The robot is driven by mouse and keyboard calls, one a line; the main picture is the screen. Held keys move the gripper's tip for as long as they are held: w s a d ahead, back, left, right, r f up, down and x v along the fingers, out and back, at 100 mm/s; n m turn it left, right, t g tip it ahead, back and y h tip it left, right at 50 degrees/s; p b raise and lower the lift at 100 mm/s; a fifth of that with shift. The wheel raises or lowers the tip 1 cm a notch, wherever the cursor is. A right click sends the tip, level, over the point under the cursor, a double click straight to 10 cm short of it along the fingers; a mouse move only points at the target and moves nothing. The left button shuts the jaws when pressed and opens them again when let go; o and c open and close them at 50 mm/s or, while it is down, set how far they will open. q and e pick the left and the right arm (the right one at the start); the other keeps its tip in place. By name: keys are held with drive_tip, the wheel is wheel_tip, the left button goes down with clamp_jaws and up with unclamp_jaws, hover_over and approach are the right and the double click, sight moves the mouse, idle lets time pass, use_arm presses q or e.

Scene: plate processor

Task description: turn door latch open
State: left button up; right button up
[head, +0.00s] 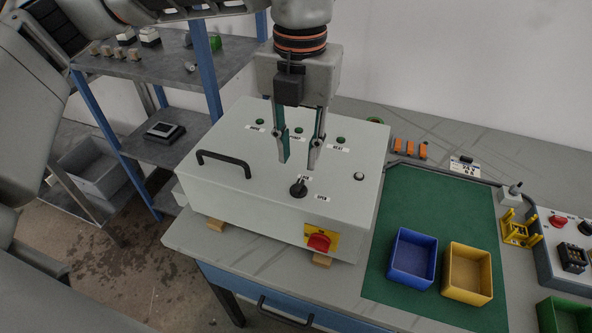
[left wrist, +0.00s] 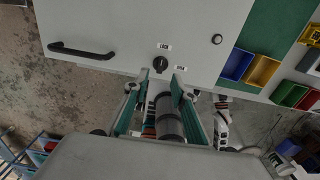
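The door latch is a small black knob (head: 298,188) on the pale grey cabinet lid (head: 240,205). One small label sits just above it and another to its lower right. The knob also shows in the left wrist view (left wrist: 160,63), where the labels read LOCK and OPEN. In the head view the knob seems to point up toward the upper label; its exact angle is hard to tell. My left gripper (head: 299,166) points down above the lid with its fingers apart, empty, just behind the knob. In the left wrist view its fingers (left wrist: 156,84) also stand apart. My right gripper is not clearly visible.
A black handle (head: 224,161) stands up on the lid's left. A red rotary switch (head: 319,241) is on the cabinet front. A blue bin (head: 413,236) and a yellow bin (head: 467,250) stand on the green mat (head: 435,195) to the right. A shelf (head: 170,62) stands behind left.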

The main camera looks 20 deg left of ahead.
sight(299, 184)
use_arm(q)
wheel_tip(299, 184, down, 7)
drive_tip(key=shift+r, duration=0.1)
idle(0.3)
clamp_jaws()
